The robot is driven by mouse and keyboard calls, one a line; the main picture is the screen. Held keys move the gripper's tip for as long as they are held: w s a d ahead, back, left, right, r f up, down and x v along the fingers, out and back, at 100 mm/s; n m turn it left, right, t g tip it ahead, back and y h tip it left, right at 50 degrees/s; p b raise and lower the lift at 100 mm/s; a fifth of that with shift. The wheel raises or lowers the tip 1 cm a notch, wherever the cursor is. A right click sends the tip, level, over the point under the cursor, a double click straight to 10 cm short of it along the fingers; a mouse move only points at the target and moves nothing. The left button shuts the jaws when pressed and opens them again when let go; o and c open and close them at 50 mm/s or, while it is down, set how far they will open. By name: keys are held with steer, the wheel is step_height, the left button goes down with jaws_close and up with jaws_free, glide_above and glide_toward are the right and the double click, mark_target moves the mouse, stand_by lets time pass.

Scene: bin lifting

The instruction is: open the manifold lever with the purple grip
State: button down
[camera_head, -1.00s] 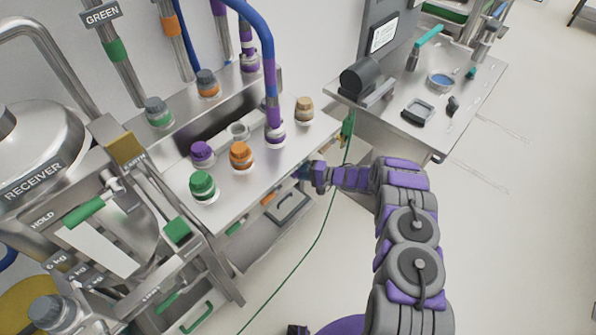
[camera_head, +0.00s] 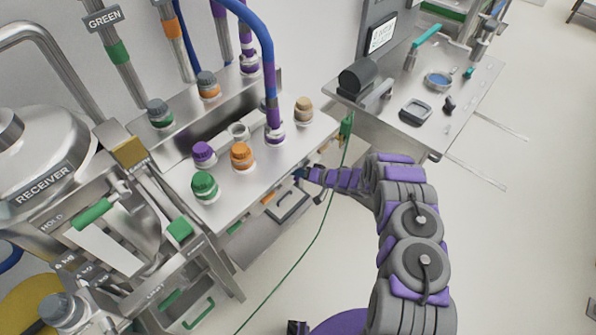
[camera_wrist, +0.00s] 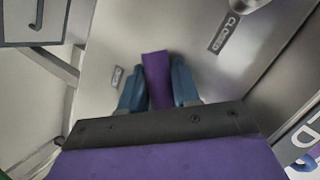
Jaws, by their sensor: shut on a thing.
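My gripper (camera_wrist: 158,88) shows in the wrist view with its two blue fingers on either side of the purple grip (camera_wrist: 157,72) of the manifold lever, shut on it. The grip stands in front of a bare metal panel (camera_wrist: 200,75). A CLOSED label (camera_wrist: 224,34) is on the panel, up and right of the grip. In the head view my gripper (camera_head: 301,174) is at the front of the manifold bench (camera_head: 285,158), below its top edge. The lever's purple grip is hidden there, and its angle is not clear.
Purple (camera_head: 204,153), orange (camera_head: 242,156) and green (camera_head: 204,186) caps stand on the bench top. A green cable (camera_head: 318,238) hangs down to the floor beside my arm. A side table (camera_head: 440,105) with small items stands to the right. The floor in front is clear.

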steer(key=shift+w+d+f+n+t+h+p, duration=0.55)
steer(key=shift+n+t+p, duration=0.2)
steer(key=shift+n, duration=0.4)
steer(key=shift+w+d+f+n+t+h+p, duration=0.4)
steer(key=shift+n+t+h+p, duration=0.3)
steer(key=shift+n, duration=0.5)
steer(key=shift+w+d+f+n+t+h+p, duration=0.5)
steer(key=shift+n+t+p, duration=0.3)
steer(key=shift+n, duration=0.35)
steer(key=shift+w+r, duration=0.1)
steer(key=c, duration=0.9)
jaws_free()
steer(key=shift+w, duration=0.1)
steer(key=shift+r, duration=0.15)
